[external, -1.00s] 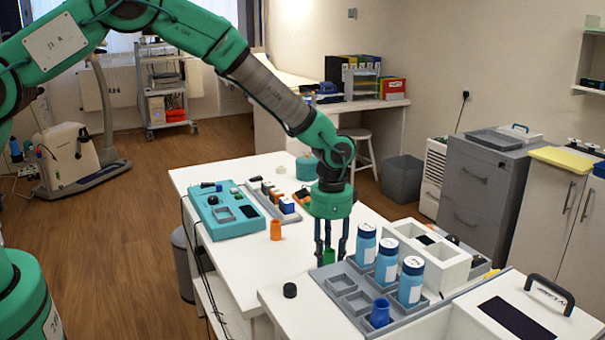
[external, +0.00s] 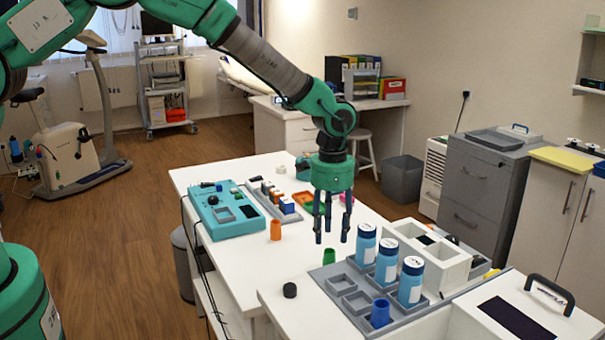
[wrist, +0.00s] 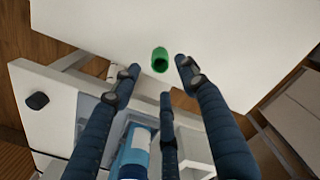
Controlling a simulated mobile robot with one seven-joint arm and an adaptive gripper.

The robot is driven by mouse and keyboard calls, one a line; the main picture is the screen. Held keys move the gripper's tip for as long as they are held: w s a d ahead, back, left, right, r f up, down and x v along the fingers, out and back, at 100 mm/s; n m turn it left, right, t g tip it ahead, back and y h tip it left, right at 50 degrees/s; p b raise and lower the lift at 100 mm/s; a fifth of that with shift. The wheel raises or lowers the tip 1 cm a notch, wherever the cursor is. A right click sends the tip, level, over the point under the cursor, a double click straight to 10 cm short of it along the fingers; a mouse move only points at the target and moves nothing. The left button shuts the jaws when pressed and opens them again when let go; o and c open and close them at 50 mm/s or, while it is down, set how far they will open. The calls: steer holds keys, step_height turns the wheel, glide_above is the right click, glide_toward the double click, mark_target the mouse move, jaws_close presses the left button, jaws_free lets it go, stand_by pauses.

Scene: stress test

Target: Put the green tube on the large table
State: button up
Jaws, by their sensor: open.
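The small green tube (external: 329,256) stands upright on the white top of the large table (external: 290,262), near the table's front edge. It also shows in the wrist view (wrist: 160,62), seen from above with its dark opening toward me, just beyond my fingertips. My gripper (external: 331,237) hangs above the tube with its three dark fingers spread and nothing between them. There is a gap between the fingertips and the tube. The wrist view shows the open fingers (wrist: 160,78) too.
Blue-capped bottles (external: 387,261) stand close on the right in a grey tray (external: 330,279), with a blue tube (external: 380,313). An orange tube (external: 275,229) and a teal device (external: 222,213) stand to the left. A black cap (external: 290,290) lies on the nearer table.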

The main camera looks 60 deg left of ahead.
steer(key=shift+r+p, duration=0.4)
steer(key=shift+r, duration=2.15)
steer(key=s+a+r+n+t, duration=0.1)
steer(key=s+a+r, duration=0.2)
steer(key=s+r, duration=0.9)
steer(key=s+a+r+n+t, duration=0.1)
steer(key=s+a+r+t, duration=0.15)
steer(key=s+r, duration=0.95)
steer(key=s+a+r+n+t, duration=0.1)
steer(key=s+a+r, duration=0.1)
steer(key=s, duration=1.1)
steer(key=s+a+r+n+t, duration=0.1)
steer(key=s+a+r, duration=0.1)
steer(key=s, duration=1.1)
steer(key=shift+r+n, duration=0.3)
steer(key=shift+r, duration=0.55)
